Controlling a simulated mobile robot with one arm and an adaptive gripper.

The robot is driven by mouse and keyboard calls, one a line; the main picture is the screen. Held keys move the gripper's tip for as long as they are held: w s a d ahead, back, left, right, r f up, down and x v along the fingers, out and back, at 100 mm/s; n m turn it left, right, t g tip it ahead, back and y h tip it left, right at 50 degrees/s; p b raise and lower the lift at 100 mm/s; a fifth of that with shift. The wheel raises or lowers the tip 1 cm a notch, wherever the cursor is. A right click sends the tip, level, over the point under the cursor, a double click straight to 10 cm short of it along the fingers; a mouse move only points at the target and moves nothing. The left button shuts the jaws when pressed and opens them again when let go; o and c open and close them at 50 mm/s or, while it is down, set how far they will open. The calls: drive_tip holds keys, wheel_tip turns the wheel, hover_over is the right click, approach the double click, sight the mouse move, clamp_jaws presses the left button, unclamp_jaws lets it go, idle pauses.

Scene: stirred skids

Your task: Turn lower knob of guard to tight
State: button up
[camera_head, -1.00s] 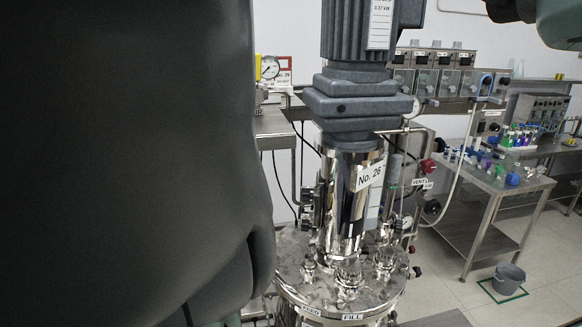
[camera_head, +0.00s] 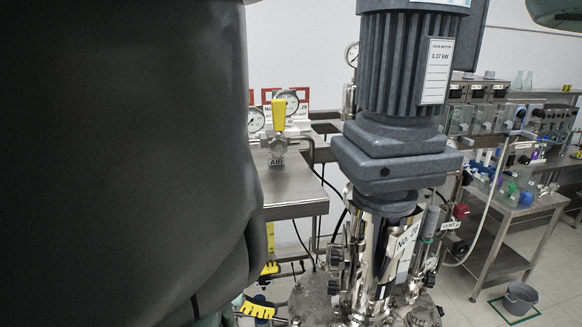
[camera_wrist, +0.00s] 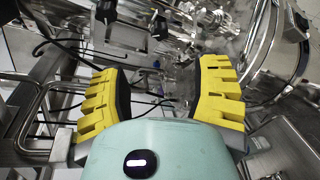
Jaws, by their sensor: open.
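The guard (camera_head: 383,232) is the shiny metal sleeve under the grey gear motor in the head view. Two dark knobs sit on its left side, one above the other. The lower knob (camera_head: 334,284) is small and partly lost against the metal behind it. My gripper (camera_head: 264,289) is low and left of the guard in the head view, apart from it, partly cut off by the bottom edge. In the wrist view my gripper (camera_wrist: 162,88) has its yellow fingers wide apart with nothing between them. Dark knobs show beyond the fingers there, but I cannot tell which is the lower one.
The gear motor (camera_head: 408,70) stands above the guard. A steel table (camera_head: 295,190) with gauges and a yellow-handled AIR valve (camera_head: 278,125) is behind left. A side table (camera_head: 495,205) and grey bucket (camera_head: 519,298) are at right. My dark arm blocks the left of the head view.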

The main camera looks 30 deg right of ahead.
drive_tip(key=b+x, duration=0.2)
drive_tip(key=x, duration=1)
drive_tip(key=shift+d, duration=0.3)
drive_tip(key=shift+o, duration=0.3)
drive_tip(key=shift+f, duration=0.1)
clamp_jaws()
